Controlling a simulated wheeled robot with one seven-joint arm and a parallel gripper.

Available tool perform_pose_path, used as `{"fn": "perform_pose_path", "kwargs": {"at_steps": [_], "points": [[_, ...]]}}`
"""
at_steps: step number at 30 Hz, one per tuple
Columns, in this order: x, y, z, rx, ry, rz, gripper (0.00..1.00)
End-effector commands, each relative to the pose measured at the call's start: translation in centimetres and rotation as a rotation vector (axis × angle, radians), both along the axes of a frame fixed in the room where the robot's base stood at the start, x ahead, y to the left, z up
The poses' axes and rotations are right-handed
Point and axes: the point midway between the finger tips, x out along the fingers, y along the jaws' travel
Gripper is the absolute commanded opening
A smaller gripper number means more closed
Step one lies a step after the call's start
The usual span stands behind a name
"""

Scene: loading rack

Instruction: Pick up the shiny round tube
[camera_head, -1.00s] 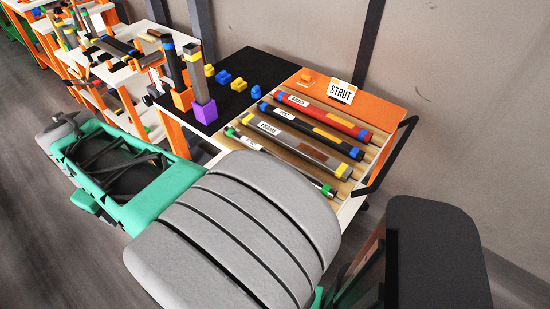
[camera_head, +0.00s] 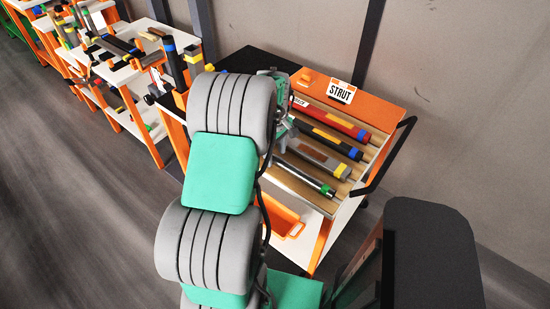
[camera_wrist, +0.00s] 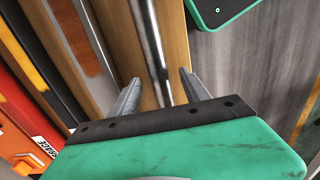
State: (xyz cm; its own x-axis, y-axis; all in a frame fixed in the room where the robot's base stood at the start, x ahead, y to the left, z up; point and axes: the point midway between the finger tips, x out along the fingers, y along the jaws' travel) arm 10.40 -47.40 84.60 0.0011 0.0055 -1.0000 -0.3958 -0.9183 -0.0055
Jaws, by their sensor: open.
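The shiny round tube (camera_head: 307,179) is a chrome bar with a green band near its right end. It lies in the front groove of the wooden rack, and my arm hides its left part. In the wrist view the tube (camera_wrist: 152,45) runs down the picture between the two grey fingers of my gripper (camera_wrist: 159,76). The fingers are apart with one on each side of it, and nothing is gripped. I cannot tell whether the tips reach down to the tube's height. My arm largely hides the gripper in the head view.
Behind the tube lie a grey-brown bar (camera_head: 318,158) with yellow ends, a black bar (camera_head: 332,141) and a red bar (camera_head: 337,121). A STRUT sign (camera_head: 340,92) stands at the back. A black handle (camera_head: 396,155) sticks out at right. An orange bin (camera_head: 284,216) sits below.

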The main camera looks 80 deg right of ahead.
Motion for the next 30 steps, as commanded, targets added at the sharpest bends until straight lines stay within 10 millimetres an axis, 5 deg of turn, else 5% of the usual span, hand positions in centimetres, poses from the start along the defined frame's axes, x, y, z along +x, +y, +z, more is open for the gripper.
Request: {"fn": "perform_pose_path", "kwargs": {"at_steps": [10, 30], "points": [[0.05, -0.03, -1.38, -0.002, 0.000, 0.000, 0.53], [0.06, -0.01, -1.35, -0.002, 0.000, -0.001, 0.00]]}}
